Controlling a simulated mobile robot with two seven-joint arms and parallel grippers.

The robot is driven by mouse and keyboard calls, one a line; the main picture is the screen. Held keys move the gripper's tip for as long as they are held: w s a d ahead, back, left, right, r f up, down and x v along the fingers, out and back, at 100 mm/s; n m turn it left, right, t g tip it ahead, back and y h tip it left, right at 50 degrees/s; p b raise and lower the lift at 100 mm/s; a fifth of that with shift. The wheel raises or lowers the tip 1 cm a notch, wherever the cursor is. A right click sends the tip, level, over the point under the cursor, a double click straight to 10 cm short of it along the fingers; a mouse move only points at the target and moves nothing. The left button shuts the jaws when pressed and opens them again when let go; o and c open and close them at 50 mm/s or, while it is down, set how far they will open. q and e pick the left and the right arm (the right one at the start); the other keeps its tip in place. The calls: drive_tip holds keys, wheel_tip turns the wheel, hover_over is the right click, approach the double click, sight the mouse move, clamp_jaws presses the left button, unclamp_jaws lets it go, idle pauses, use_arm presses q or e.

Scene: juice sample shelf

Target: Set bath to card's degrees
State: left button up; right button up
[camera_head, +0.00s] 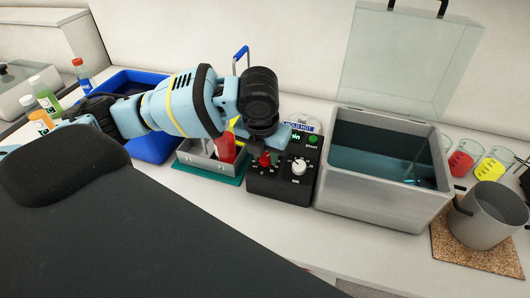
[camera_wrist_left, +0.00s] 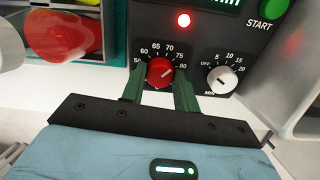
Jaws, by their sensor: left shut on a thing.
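The bath (camera_head: 385,208) is a grey metal tank of dark liquid with its clear lid (camera_head: 410,55) raised. Its black control box (camera_head: 280,188) stands against its left side. My left gripper (camera_head: 265,155) reaches down over the box. In the left wrist view its green fingers (camera_wrist_left: 160,90) are shut on the red temperature knob (camera_wrist_left: 160,70). The dial is marked about 50 to 80; the knob's pale mark points up and right, roughly toward 75 to 80, exact value unclear. My right gripper is not in view.
A white minutes knob (camera_wrist_left: 221,80) points near OFF, and a green START button (camera_wrist_left: 272,8) sits above it. A red light (camera_wrist_left: 183,20) is lit. A grey pot (camera_head: 490,215) stands on a cork mat, with beakers behind. A blue crate (camera_head: 150,148) is left.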

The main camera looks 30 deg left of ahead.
use_arm(q)
drive_tip(key=shift+m, duration=0.6)
drive_tip(key=o, duration=1)
drive_tip(key=shift+c, duration=0.2)
drive_tip(key=v, duration=0.7)
drive_tip(key=shift+r, duration=0.4)
